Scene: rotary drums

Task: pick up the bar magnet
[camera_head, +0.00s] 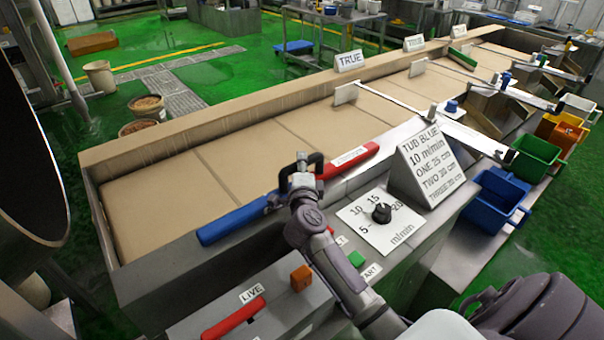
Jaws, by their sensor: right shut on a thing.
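The bar magnet (345,161) is a long bar, red on its right half and blue on its left half. It lies slantwise across the near edge of the brown conveyor (150,205) in the head view. My right gripper (298,182) is shut on it near its middle, where the colours meet, and hides part of it. I cannot tell whether the bar touches the conveyor's edge or hangs just above it. My left gripper is not in view.
A control box with a red lever (233,318) and a dial plate (400,226) stand in front of the conveyor. A sign (428,160) is right of the dial. Blue (493,212) and green (535,160) bins are at the right. A large dark rounded thing fills the left edge.

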